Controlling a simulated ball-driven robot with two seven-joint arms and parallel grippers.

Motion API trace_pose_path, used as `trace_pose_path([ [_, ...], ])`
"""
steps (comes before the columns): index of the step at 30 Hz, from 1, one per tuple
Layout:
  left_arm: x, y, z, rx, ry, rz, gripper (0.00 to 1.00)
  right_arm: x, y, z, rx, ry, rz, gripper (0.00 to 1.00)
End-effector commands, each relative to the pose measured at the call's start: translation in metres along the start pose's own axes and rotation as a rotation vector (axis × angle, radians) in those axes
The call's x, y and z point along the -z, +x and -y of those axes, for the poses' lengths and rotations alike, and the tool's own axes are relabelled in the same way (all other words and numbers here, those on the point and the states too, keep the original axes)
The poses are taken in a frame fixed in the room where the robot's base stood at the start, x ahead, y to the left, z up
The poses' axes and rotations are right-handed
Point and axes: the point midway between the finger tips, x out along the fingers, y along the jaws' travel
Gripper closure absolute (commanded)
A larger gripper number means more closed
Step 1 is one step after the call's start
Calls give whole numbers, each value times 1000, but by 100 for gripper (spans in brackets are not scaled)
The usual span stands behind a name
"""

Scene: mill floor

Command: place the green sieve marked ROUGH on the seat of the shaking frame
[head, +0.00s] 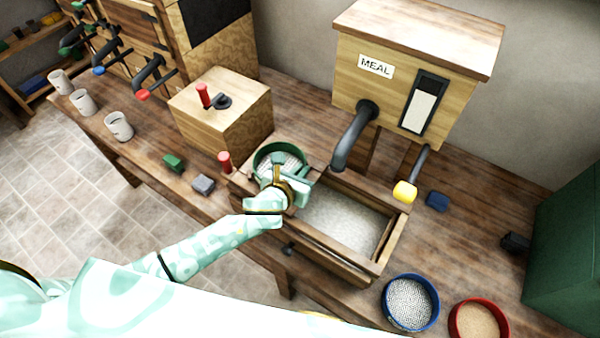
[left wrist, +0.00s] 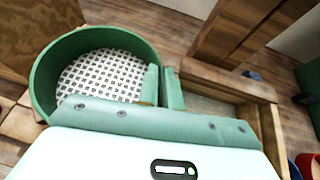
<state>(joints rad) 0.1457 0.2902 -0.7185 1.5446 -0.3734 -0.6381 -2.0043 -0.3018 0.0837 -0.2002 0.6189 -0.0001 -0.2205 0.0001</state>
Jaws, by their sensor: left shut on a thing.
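The green sieve (head: 264,152) is a round ring with a pale mesh floor, at the left end of the wooden shaking frame (head: 330,262). No ROUGH mark is readable. My left gripper (head: 279,170) is shut on the sieve's wall. In the left wrist view the fingers (left wrist: 161,88) pinch the right side of the green sieve (left wrist: 47,80), which looks about level. I cannot tell whether it rests on the seat or hangs just above; the seat is hidden beneath it. The frame's open bin holds pale meal. My right gripper is not in view.
A blue-rimmed sieve (head: 410,302) and a red-rimmed sieve (head: 478,319) lie at the front right. The MEAL hopper (head: 410,80) and its dark spout (head: 352,140) stand behind the frame. A wooden box (head: 221,115) and a red peg (head: 225,161) are close on the left.

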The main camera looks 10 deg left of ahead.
Motion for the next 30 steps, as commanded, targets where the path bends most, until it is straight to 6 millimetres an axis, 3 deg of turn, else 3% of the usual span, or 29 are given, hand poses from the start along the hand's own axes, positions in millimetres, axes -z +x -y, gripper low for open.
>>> trace_pose_path([
  [8, 0, 1, 0, -1, 1, 3, 100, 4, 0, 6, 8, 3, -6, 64],
  [11, 0, 1, 0, -1, 0, 2, 71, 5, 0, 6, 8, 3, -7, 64],
  [20, -2, 0, 0, -1, 0, 2, 71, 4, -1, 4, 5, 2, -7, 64],
  [25, -2, -22, -1, -1, 2, 1, 71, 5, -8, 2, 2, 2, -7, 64],
  [30, -2, -63, 0, 0, 1, 1, 71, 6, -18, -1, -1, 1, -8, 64],
])
